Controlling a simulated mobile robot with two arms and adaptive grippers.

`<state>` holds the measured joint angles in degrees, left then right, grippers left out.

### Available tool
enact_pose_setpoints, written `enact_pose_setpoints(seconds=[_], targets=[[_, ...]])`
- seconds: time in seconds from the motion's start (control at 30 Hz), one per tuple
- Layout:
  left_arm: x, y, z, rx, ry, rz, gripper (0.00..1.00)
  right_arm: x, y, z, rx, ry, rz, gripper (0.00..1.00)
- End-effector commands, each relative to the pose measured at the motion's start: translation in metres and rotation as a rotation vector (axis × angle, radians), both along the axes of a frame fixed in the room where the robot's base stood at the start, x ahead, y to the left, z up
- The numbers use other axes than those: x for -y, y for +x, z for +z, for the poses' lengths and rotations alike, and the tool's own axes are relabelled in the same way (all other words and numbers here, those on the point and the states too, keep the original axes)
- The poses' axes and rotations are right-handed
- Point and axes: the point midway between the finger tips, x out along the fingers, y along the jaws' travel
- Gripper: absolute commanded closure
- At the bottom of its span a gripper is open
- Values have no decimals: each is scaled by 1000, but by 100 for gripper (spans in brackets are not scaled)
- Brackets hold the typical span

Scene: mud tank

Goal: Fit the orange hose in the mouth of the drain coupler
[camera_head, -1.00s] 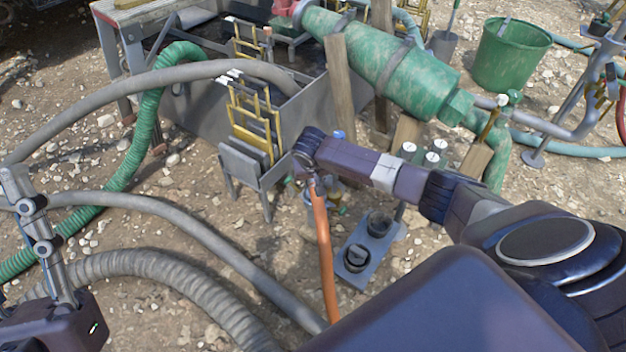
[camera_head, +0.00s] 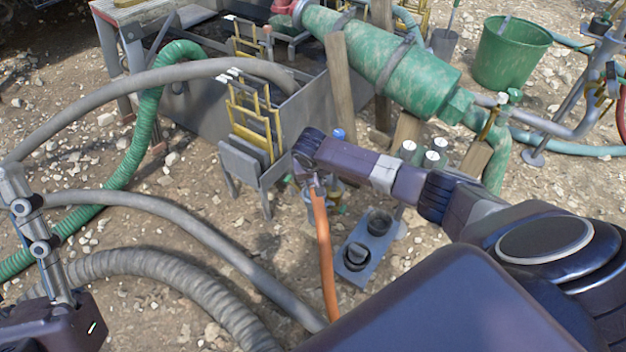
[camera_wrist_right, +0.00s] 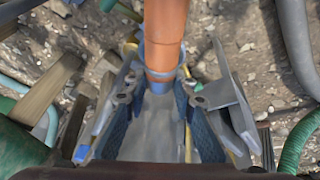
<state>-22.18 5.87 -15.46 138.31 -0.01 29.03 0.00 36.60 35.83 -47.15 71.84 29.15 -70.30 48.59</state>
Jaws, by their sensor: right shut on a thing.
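The orange hose (camera_head: 324,255) hangs from my right gripper (camera_head: 312,183) down to the lower middle of the head view. In the right wrist view, the hose (camera_wrist_right: 165,30) comes in from the top and its end lies between the two fingers of my right gripper (camera_wrist_right: 160,85), which is shut on it. A blue ring-like part (camera_wrist_right: 159,58), perhaps the drain coupler, shows at the hose end; I cannot tell whether the hose is inside it or in front of it. My left gripper (camera_head: 38,245) is at the left edge, partly cut off, away from the hose.
A grey tank (camera_head: 205,120) with yellow-handled frames (camera_head: 255,120) stands behind my right gripper. A grey tray with two black cups (camera_head: 356,262) lies right of the hose. A green cylinder (camera_head: 385,60) is behind. Grey hoses (camera_head: 180,225) cross the ground at left.

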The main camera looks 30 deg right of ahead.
Motion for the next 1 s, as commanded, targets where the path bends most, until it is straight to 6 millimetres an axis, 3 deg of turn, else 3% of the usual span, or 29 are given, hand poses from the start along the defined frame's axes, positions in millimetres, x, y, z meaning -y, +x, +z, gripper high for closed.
enact_pose_setpoints(seconds=[0.27,0.3,0.5,0.77,1.0], targets=[[0,-4,2,19,-6,-2,60,0,1,-3,3,1,1,100],[0,-4,3,20,-6,-3,60,0,1,-3,3,1,1,75],[0,-4,2,20,-6,-3,60,0,1,-3,2,0,1,56],[0,-3,2,20,-4,-4,60,0,-1,-5,-2,1,0,56],[0,-3,2,19,-5,-3,60,-5,-6,13,0,1,2,56]])
